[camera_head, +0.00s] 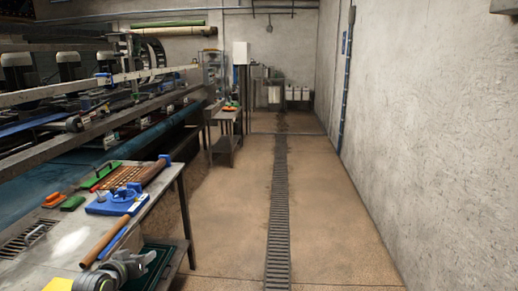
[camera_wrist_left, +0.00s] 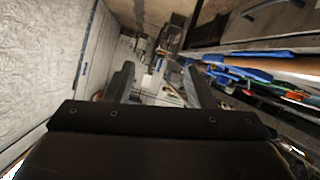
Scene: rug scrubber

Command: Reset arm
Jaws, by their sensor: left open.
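My left gripper (camera_wrist_left: 160,88) shows in the left wrist view as two dark, spread fingers with nothing between them. That view appears upside down, with the concrete wall on its left and the tool table on its right. A blue tool with a wooden handle (camera_wrist_left: 250,68) lies to the right of the fingers, apart from them. In the head view, grey metallic parts (camera_head: 125,266) show at the bottom left; I cannot tell whether they belong to my arm. My right gripper is in neither view.
A steel table (camera_head: 70,240) at left carries a blue tool (camera_head: 115,202), a wooden-handled tool (camera_head: 105,242) and brushes. A long machine (camera_head: 60,150) stands behind it. A drain grate (camera_head: 278,215) runs along the clear floor; a concrete wall (camera_head: 430,120) bounds the right.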

